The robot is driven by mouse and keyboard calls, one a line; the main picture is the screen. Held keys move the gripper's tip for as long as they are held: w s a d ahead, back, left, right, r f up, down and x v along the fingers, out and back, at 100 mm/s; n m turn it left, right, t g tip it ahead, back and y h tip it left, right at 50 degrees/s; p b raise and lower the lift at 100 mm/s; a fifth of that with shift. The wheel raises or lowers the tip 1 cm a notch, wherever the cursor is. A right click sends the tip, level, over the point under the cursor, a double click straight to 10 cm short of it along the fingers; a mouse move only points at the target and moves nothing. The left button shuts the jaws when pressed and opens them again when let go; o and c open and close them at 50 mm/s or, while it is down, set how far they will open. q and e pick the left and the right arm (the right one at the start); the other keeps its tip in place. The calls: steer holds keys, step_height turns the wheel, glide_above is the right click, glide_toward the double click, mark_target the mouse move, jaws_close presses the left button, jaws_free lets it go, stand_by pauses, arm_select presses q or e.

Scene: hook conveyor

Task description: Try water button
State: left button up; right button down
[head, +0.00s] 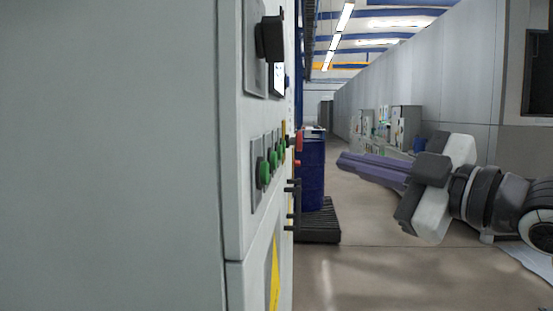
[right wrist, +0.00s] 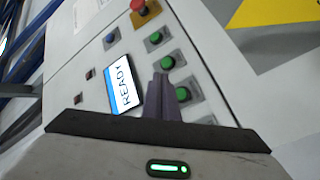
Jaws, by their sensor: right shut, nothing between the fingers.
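The control panel (head: 258,150) is on the side of a pale grey cabinet, seen at a steep angle in the head view. It carries a column of green buttons (head: 264,172). In the right wrist view green buttons (right wrist: 167,62) sit beside a screen (right wrist: 122,84) reading READY. No button label is legible, so I cannot tell which one is for water. My right gripper (head: 342,161) is shut and empty, its fingers pointing left towards the panel. In the right wrist view its fingertips (right wrist: 161,77) overlap the button area; contact cannot be told. My left gripper is not in view.
A red mushroom button (right wrist: 138,6) on a yellow plate is at the panel's top in the right wrist view. A black knob (head: 271,39) juts from the cabinet. A blue drum (head: 311,175) stands on a dark pallet (head: 318,222) beyond. Open floor (head: 370,270) lies right of the cabinet.

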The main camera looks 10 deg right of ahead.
mark_target(274, 160)
steer(key=w+a+p, duration=0.2)
steer(key=a, duration=0.5)
steer(key=shift+a, duration=0.25)
steer(key=shift+r, duration=0.1)
stand_by(1.7)
steer(key=shift+w+a+p, duration=0.15)
steer(key=shift+a+p, duration=0.15)
steer(key=shift+a, duration=0.1)
steer(key=shift+w+a+p, duration=0.1)
steer(key=shift+a+p, duration=0.2)
steer(key=shift+a, duration=0.1)
stand_by(0.6)
steer(key=shift+d, duration=0.15)
steer(key=shift+s+d, duration=0.25)
steer(key=shift+d, duration=0.4)
